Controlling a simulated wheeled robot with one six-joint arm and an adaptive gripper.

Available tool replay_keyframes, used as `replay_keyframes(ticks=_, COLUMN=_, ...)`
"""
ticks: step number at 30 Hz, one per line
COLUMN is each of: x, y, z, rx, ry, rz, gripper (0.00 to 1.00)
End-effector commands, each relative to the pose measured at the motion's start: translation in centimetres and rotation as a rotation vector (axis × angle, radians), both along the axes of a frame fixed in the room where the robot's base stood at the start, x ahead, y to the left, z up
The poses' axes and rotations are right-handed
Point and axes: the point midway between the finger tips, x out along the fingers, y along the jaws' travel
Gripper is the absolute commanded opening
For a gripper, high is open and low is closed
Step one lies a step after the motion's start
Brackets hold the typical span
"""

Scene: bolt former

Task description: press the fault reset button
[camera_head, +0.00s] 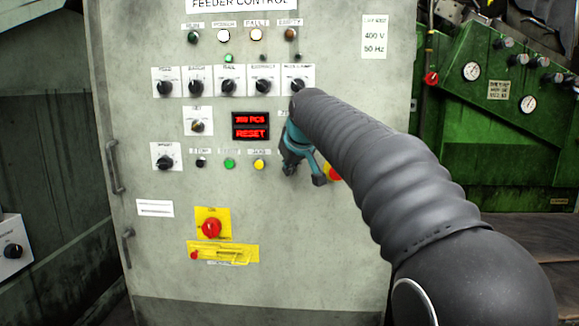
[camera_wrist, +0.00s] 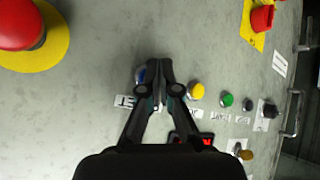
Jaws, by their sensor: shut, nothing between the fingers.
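My gripper (camera_wrist: 160,66) is shut and empty, with its fingertips pointing at the grey control cabinet. A blue button (camera_wrist: 140,74) shows in the wrist view just left of the fingertips, partly hidden behind a finger. A white label (camera_wrist: 124,101) beside it is partly covered; its visible letters look like the end of "RESET". In the head view my gripper (camera_head: 290,166) is in front of the cabinet, right of the yellow button (camera_head: 259,164), and hides the blue button. I cannot tell whether the fingertips touch the button.
The cabinet front (camera_head: 150,250) carries several knobs and lamps. A red display (camera_head: 251,126) reads "RESET" on its lower line. A red mushroom button on a yellow disc (camera_wrist: 60,45) is close by. The green button (camera_head: 229,163) is left of the yellow one. A green machine (camera_head: 470,140) stands at right.

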Motion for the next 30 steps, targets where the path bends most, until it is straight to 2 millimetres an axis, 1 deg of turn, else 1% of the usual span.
replay_keyframes(ticks=30, x=0.84, y=-0.02, z=0.03, rx=0.000, ry=-0.001, rz=0.000, gripper=0.00)
